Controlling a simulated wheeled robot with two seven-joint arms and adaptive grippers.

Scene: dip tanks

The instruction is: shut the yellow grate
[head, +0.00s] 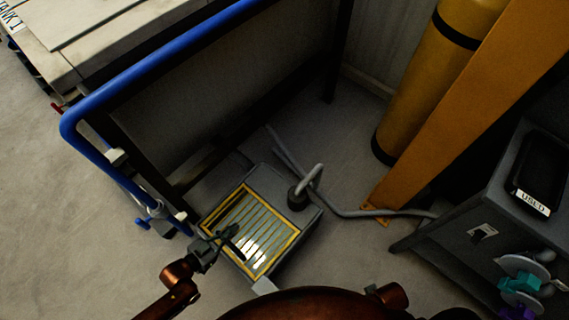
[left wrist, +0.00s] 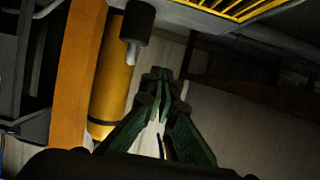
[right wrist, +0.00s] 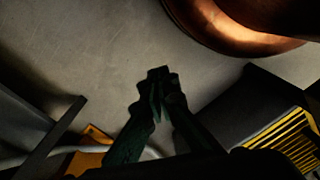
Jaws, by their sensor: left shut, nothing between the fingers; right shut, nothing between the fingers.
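The yellow grate (head: 273,267) is a framed panel of bars on top of a low grey box (head: 307,213) on the floor. From above I cannot tell whether it lies fully flat or is slightly raised. My left gripper (head: 236,239) is shut and empty, over the grate's left part; I cannot tell whether it touches. The left wrist view shows the shut fingers (left wrist: 160,78) and the grate (left wrist: 247,9) at the top edge. My right gripper (right wrist: 161,80) is shut and empty in the right wrist view, with the grate (right wrist: 299,148) at lower right.
A blue rail (head: 150,65) and dark frame stand left of and behind the box. A grey hose (head: 352,213) runs from a pipe on the box to the right. An orange post (head: 470,115), a yellow cylinder (head: 425,80) and a grey cabinet (head: 480,210) stand right.

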